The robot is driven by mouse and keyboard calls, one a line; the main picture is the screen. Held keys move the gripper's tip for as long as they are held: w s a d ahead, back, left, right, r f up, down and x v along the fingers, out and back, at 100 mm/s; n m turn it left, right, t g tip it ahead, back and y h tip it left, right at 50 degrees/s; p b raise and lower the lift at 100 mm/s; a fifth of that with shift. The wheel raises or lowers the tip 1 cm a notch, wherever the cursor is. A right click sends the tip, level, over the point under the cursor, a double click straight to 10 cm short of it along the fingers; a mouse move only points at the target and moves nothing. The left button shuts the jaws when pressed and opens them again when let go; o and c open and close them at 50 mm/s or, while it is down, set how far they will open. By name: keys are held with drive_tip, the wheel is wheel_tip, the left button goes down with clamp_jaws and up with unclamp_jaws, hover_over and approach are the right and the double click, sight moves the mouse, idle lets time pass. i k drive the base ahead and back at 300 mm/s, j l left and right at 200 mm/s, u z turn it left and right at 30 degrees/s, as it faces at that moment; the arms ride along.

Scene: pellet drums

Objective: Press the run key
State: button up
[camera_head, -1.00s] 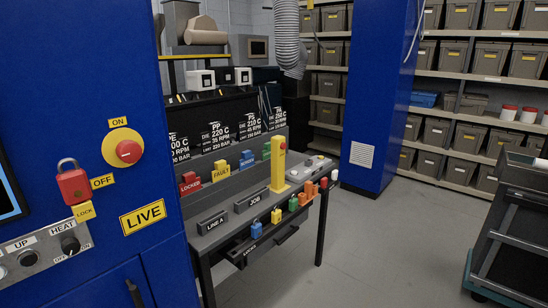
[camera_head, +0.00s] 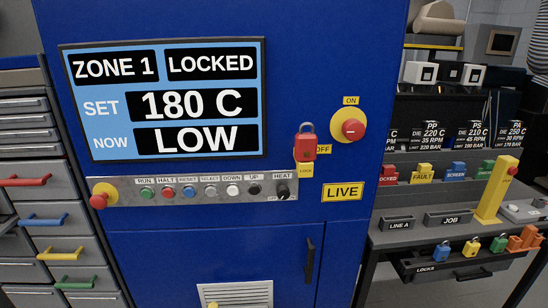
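The run key (camera_head: 147,193) is a small green button on the grey key strip (camera_head: 195,188) across the blue cabinet (camera_head: 200,250), under the label RUN. It is the leftmost of the small keys, with the red HALT key (camera_head: 168,192) to its right. A larger red mushroom button (camera_head: 100,199) on a yellow plate is to its left. Above, the screen (camera_head: 162,99) reads ZONE 1, LOCKED, SET 180 C, NOW LOW. A red padlock (camera_head: 305,147) hangs at the OFF label beside the red-and-yellow switch (camera_head: 351,129).
A drawer cabinet (camera_head: 45,150) with red, blue, yellow and green handles stands at the left. At the right is a bench (camera_head: 440,228) with coloured tags, a yellow post (camera_head: 497,190) and small padlocks. A black door handle (camera_head: 309,262) sticks out below the keys.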

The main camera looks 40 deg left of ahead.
sight(146, 194)
drive_tip(key=u, duration=1.6)
